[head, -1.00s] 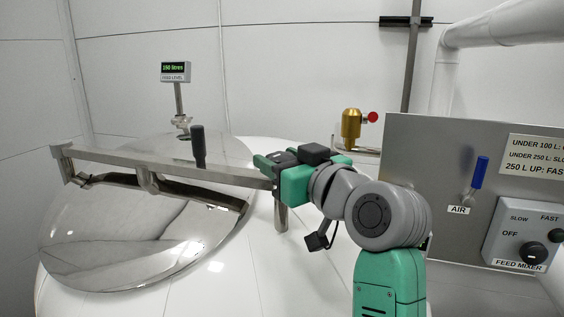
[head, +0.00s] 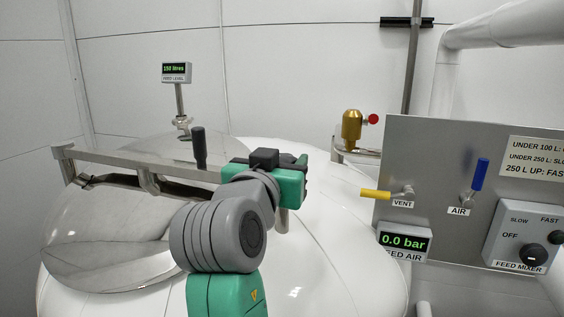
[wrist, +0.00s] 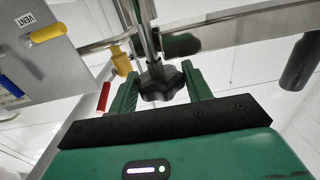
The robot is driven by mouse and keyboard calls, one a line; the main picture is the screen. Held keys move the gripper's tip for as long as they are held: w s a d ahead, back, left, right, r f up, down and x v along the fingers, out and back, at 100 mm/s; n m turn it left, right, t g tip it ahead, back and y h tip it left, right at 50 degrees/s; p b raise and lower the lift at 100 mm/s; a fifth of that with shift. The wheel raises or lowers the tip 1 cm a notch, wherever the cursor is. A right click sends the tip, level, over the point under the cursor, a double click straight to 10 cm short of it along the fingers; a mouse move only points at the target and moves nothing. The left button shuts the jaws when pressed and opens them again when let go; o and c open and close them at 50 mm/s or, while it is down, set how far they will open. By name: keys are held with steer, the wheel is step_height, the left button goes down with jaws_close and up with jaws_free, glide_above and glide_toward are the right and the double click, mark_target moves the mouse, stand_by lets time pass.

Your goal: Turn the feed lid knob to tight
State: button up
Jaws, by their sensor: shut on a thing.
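The feed lid knob (wrist: 162,84) is black and lobed, on a metal stem beside the end of the lid's steel bar in the wrist view. My gripper (wrist: 159,73) has one green finger on each side of it and is shut on it. In the head view my gripper (head: 278,178) is at the right end of the lid bar (head: 115,158); its own body hides the knob and the fingertips. The polished domed lid (head: 100,225) lies under the bar, which looks level across it.
A black upright handle (head: 199,148) stands on the bar. The level display (head: 176,72) reads 150 litres. To the right, a grey panel carries the yellow VENT lever (head: 376,194), blue AIR lever (head: 480,172), 0.0 bar display (head: 404,242) and mixer dial (head: 534,254). A brass valve (head: 351,130) stands behind.

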steer(key=shift+a+m+g+h, duration=0.1)
steer(key=shift+m+g+h, duration=0.6)
steer(key=shift+m+h, duration=0.8)
steer(key=shift+f+h, duration=0.1)
steer(key=shift+h, duration=0.3)
steer(key=o, duration=1)
steer(key=shift+w, duration=0.1)
steer(key=shift+c, duration=0.2)
steer(key=b+v, duration=0.3)
steer(key=v, duration=0.4)
steer(key=shift+s+a, duration=0.15)
steer(key=shift+s, duration=0.2)
